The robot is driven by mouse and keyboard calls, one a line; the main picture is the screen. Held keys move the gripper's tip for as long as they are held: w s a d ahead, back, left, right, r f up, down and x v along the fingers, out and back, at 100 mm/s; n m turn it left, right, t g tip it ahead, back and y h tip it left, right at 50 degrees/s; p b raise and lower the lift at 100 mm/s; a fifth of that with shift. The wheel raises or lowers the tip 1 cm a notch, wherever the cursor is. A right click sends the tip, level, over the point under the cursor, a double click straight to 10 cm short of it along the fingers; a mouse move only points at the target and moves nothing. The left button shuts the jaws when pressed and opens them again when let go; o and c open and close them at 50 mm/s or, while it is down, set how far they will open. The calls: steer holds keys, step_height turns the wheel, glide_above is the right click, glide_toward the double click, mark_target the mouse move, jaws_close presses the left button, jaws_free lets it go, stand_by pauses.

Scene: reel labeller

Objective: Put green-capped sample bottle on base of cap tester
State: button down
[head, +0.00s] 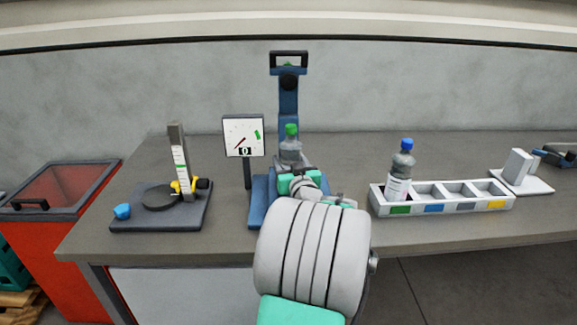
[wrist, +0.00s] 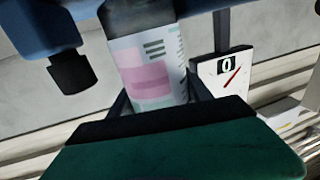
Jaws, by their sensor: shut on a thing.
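The green-capped sample bottle (head: 291,146) is upright in front of the blue column of the cap tester (head: 289,95). My gripper (head: 298,182) is shut on it, low on its body. In the wrist view the bottle's pink and white label (wrist: 147,70) shows between the fingers of my gripper (wrist: 155,108). The tester's blue base (head: 259,200) is partly hidden by my arm, so I cannot tell whether the bottle touches it. The tester's dark head (head: 289,82) is above the cap, with a gap. The dial display (head: 243,138) reads 0.
A blue-capped bottle (head: 401,170) stands in the left compartment of a grey tray (head: 442,208) at right. At left is a height gauge (head: 180,165) on a dark plate with a blue cap (head: 122,211). A white stand (head: 521,172) is far right.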

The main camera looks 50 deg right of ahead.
steer(key=shift+f, duration=0.6)
steer(key=shift+f, duration=0.1)
steer(key=shift+f, duration=0.1)
steer(key=shift+c, duration=2.3)
jaws_free()
steer(key=b+v, duration=0.2)
steer(key=v, duration=1)
